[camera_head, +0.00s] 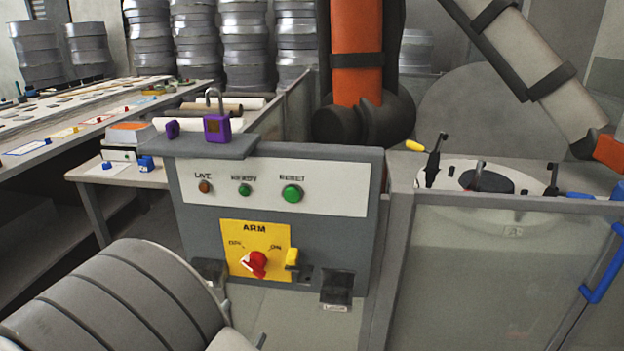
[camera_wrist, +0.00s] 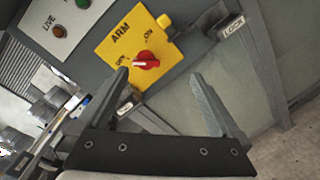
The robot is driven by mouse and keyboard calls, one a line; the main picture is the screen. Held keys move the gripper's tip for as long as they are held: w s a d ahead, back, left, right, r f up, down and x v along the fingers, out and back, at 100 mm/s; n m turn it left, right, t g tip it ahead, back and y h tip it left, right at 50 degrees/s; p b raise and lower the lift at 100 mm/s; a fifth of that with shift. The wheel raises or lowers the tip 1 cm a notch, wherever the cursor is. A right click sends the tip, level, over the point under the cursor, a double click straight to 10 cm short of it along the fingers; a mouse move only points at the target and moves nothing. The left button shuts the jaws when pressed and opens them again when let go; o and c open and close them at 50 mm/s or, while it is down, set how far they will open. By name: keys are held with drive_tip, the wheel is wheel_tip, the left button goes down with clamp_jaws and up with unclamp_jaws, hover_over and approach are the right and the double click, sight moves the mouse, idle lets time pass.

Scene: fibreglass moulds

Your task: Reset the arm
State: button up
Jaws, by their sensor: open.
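The control panel (camera_head: 330,235) stands in the middle of the head view. A yellow plate marked ARM (camera_head: 229,228) carries a red rotary knob (camera_head: 254,264) between OFF and ON labels; I cannot tell its setting for sure. A green button under a RESET label (camera_head: 292,193) sits at the panel's upper right. In the wrist view my gripper (camera_wrist: 158,74) is open and empty, its fingers spread below and either side of the red knob (camera_wrist: 147,61), apparently apart from it. A yellow tab (camera_head: 291,257) is right of the plate.
A purple padlock (camera_head: 217,127) stands on the panel's top ledge. Dark holders jut out below, one marked LOCK (camera_head: 337,289). A glass-fronted enclosure (camera_head: 480,270) is at right, with an orange arm (camera_head: 357,55) behind. A long workbench (camera_head: 95,107) is at left.

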drive_tip(key=w+d+r+m+g+h, duration=0.1)
drive_tip(key=d+r+m+g+h, duration=0.3)
drive_tip(key=d, duration=0.6)
drive_tip(key=d+r+m+g+h, duration=0.3)
drive_tip(key=d+m+g, duration=0.25)
drive_tip(key=d, duration=0.45)
drive_tip(key=s+d+r+m+g+y, duration=0.45)
drive_tip(key=s+d+m+y, duration=0.35)
drive_tip(key=s+d+m, duration=0.3)
wheel_tip(320, 180, up, 20)
drive_tip(key=a+m+t+y+p, duration=0.1)
drive_tip(key=m+p, duration=0.3)
drive_tip(key=p, duration=1.2)
drive_tip(key=shift+s+a+t+y, duration=0.15)
drive_tip(key=shift+t+y, duration=0.55)
drive_tip(key=shift+y, duration=0.1)
